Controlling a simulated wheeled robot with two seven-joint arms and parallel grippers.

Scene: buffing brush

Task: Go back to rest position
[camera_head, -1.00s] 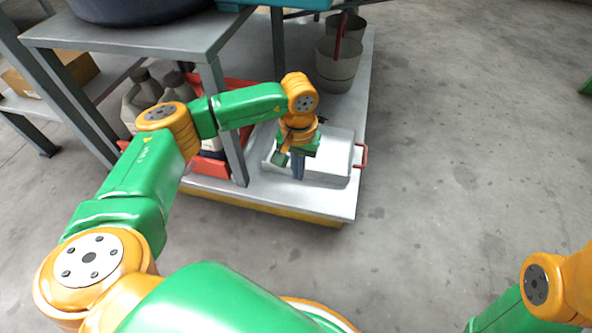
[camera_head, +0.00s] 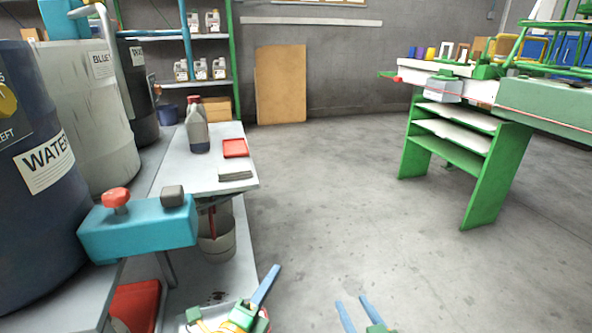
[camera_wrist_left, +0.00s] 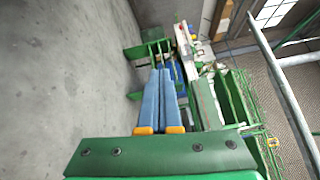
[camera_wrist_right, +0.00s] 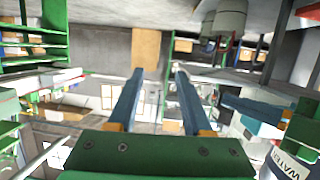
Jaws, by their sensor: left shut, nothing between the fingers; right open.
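My left gripper (camera_head: 273,270) is at the bottom of the head view, right of the grey bench. Its blue fingers are closed together and empty, as the left wrist view (camera_wrist_left: 160,72) also shows. My right gripper (camera_head: 352,301) is further right at the bottom edge, over bare floor. Its two blue fingers stand apart with nothing between them, and they show wide open in the right wrist view (camera_wrist_right: 159,72). Both grippers point forward, apart from each other and from the furniture. Most of both arms is out of the head view.
At left are a blue WATER barrel (camera_head: 40,165), a turquoise block (camera_head: 140,228) with knobs, and a bench (camera_head: 190,172) bearing a grey bottle (camera_head: 198,130) and a red box (camera_head: 235,148). A green workbench (camera_head: 485,190) stands right. The middle floor is clear.

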